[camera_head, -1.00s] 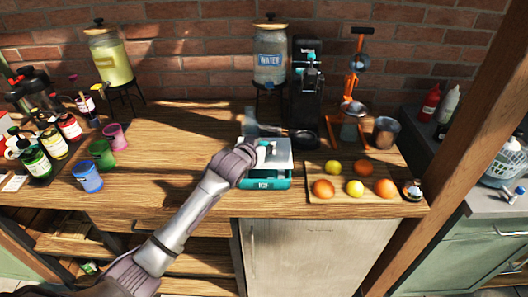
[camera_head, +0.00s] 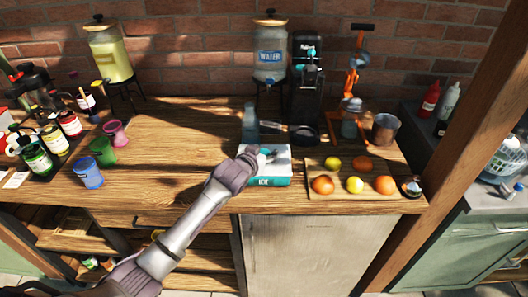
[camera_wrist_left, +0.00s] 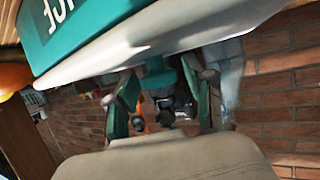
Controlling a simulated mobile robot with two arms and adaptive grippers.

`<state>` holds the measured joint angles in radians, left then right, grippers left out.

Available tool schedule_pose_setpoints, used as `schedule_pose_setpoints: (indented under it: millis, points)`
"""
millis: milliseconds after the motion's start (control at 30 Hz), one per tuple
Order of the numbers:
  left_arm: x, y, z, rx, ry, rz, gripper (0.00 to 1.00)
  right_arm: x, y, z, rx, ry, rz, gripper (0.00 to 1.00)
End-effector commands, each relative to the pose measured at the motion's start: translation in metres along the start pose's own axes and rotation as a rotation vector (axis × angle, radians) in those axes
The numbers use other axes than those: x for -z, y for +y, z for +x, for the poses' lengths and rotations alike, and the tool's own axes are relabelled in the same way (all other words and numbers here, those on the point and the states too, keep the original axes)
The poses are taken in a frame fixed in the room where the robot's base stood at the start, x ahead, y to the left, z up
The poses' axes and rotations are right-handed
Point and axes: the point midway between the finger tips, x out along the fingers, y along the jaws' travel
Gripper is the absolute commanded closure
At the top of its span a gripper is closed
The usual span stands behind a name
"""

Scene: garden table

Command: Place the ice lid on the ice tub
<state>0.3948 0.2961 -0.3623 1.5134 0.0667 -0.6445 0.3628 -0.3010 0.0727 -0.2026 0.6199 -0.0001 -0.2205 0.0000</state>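The ice tub (camera_head: 268,182) is a teal box with lettering on its front, near the front edge of the wooden counter. The pale ice lid (camera_head: 281,167) lies over its top, and I see no clear gap between them in the head view. In the left wrist view the lid (camera_wrist_left: 150,45) shows as a pale slab along the teal tub (camera_wrist_left: 85,22). My left gripper (camera_head: 262,156) is at the lid's upper side. Its fingers (camera_wrist_left: 162,98) are apart, on either side of a small teal part that looks like the lid's handle. My right gripper is not in view.
A wooden board (camera_head: 340,190) with oranges and lemons lies right of the tub. Coloured cups (camera_head: 88,174) stand at the left. The counter between cups and tub is clear.

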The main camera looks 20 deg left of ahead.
Motion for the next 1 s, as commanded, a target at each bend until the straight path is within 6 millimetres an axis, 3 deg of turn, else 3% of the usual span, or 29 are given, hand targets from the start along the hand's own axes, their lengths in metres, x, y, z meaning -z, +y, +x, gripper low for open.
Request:
schedule_pose_setpoints:
  millis: [467,1000]
  points:
    - [0.009,0.0,-0.008,0.0,0.0,0.001,0.4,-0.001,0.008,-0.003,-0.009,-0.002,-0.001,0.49]
    - [0.008,0.0,-0.109,0.0,0.0,-0.001,0.4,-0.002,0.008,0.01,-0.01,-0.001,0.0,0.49]
